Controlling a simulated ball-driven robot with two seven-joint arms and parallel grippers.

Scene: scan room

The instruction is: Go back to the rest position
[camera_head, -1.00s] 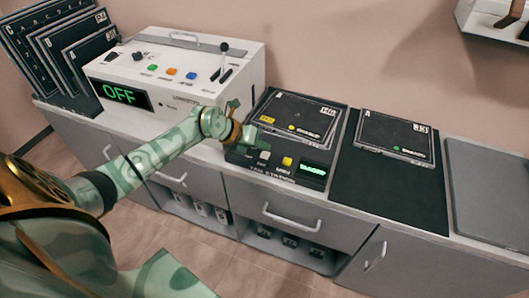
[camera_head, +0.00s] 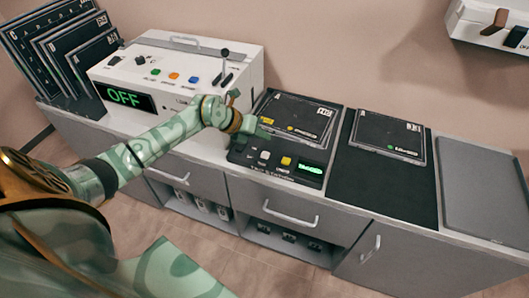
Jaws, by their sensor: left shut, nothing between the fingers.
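My left arm comes in from the left, and its gripper (camera_head: 250,127) is shut and empty at the left edge of the tag station (camera_head: 282,170). It hovers in front of the white machine's lower right corner; I cannot tell whether it touches the station. The tag station has a white button, a yellow button and a lit green display, and a black panel (camera_head: 297,115) lies on its upper part. My right gripper is not in view.
The white machine (camera_head: 180,65) shows a green OFF display. Black panels (camera_head: 60,50) stand in a rack at the left. A black mat (camera_head: 385,190) bears another panel (camera_head: 388,137). A grey tray (camera_head: 485,190) lies at the right. A wall shelf (camera_head: 490,25) holds switches.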

